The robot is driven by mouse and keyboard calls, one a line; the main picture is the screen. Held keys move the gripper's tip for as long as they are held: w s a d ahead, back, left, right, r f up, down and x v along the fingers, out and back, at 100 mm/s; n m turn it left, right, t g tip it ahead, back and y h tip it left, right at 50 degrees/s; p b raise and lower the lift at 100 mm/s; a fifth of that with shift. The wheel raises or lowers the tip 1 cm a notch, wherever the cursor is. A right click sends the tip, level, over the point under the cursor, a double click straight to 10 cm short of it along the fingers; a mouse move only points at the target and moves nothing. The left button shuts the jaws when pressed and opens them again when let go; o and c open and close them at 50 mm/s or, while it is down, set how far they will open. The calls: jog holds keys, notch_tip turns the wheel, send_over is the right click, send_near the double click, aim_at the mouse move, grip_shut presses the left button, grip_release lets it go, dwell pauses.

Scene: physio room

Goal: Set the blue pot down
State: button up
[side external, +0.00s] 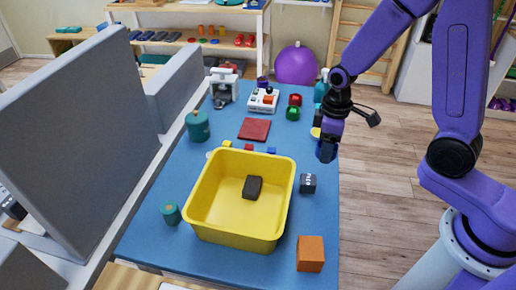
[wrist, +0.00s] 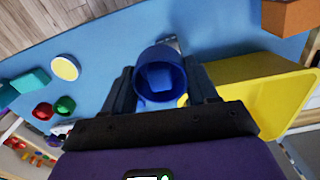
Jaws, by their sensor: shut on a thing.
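My gripper (side external: 328,143) is shut on the blue pot (side external: 326,154), near the right edge of the blue table. In the wrist view, the fingers of my gripper (wrist: 161,92) stand on either side of the round blue pot (wrist: 180,88), its open mouth facing the camera. A lighter blue patch shows inside the pot; I cannot tell whether it is the floor or an object. The pot looks upright and seems to be held above the table (side external: 323,200), but the gap under it is hard to judge.
A yellow crate (side external: 192,216) holding a dark block (side external: 253,187) stands left of the pot. A black lettered cube (side external: 308,183) and an orange block (side external: 310,254) are nearer.

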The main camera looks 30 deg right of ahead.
jog(key=shift+a+n, duration=0.35)
jog(key=shift+n, duration=0.15)
jog(key=shift+w+a+f, duration=0.1)
jog(key=shift+w+a, duration=0.1)
jog(key=w+f, duration=0.3)
jog(key=w, duration=0.1)
jog(key=w+a+f, duration=0.1)
jog(key=w+f, duration=0.2)
jog(key=w, duration=0.1)
jog(key=w+a+f, duration=0.1)
jog(key=w+f, duration=0.2)
jog(key=w, duration=0.1)
jog(key=shift+w+a, duration=0.25)
jog(key=shift+w, duration=0.05)
jog(key=shift+w+f, duration=0.15)
jog(key=shift+f, duration=0.8)
jog(key=shift+w+f, duration=0.15)
jog(key=shift+f, duration=0.8)
jog(key=o, duration=1.1)
jog(key=shift+f, duration=0.15)
